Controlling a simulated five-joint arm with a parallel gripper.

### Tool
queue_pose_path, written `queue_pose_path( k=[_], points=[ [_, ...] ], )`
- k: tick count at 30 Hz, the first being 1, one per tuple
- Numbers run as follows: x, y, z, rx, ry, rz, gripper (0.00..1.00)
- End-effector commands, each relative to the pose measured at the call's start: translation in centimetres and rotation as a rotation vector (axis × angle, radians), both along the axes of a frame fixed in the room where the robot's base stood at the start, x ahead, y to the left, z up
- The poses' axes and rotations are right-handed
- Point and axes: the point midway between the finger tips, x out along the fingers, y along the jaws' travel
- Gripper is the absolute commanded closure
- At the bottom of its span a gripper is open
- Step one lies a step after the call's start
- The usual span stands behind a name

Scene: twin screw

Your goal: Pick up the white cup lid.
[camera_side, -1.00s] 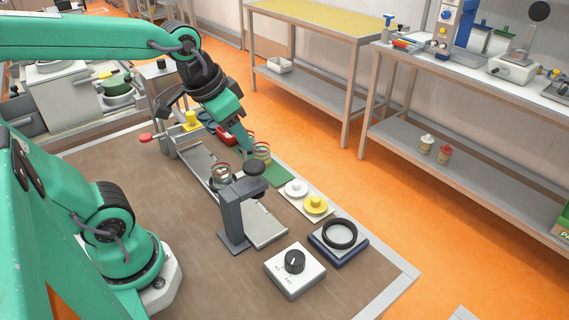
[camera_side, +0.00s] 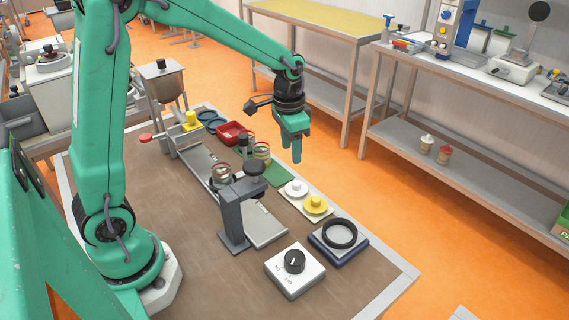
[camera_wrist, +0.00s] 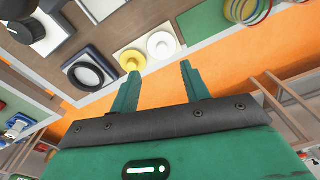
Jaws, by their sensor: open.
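The white cup lid (camera_side: 296,188) lies on a pale tray (camera_side: 322,215) near the table's far edge, with a yellow lid (camera_side: 315,204) beside it. My gripper (camera_side: 297,158) is above and behind the white lid in the side view, pointing down, open and empty. In the wrist view the white lid (camera_wrist: 161,44) lies beyond the fingertips of my gripper (camera_wrist: 159,68), roughly in line with the gap between them. The yellow lid (camera_wrist: 132,60) shows just left of it, close to the left fingertip.
A green mat (camera_side: 277,175) with clear jars (camera_side: 261,152) lies left of the lids. A dark grey post (camera_side: 235,215) stands nearer the arm. A round black-ringed device (camera_side: 339,235) and a white dial box (camera_side: 295,270) are at the right. A red bin (camera_side: 232,132) is farther back.

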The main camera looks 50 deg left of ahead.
Motion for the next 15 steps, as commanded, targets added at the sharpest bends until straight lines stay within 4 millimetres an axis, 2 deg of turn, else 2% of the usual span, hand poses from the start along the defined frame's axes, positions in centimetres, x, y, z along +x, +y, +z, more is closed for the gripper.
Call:
queue_pose_path(
  k=[1, 6, 15],
  points=[
    [0.5, 0.1, -1.0, 0.000, 0.019, -0.009, 0.54],
    [1.7, 0.3, -3.1, 0.000, 0.052, -0.031, 0.54],
    [2.2, 0.3, -3.9, -0.001, 0.064, -0.042, 0.54]
  ],
)
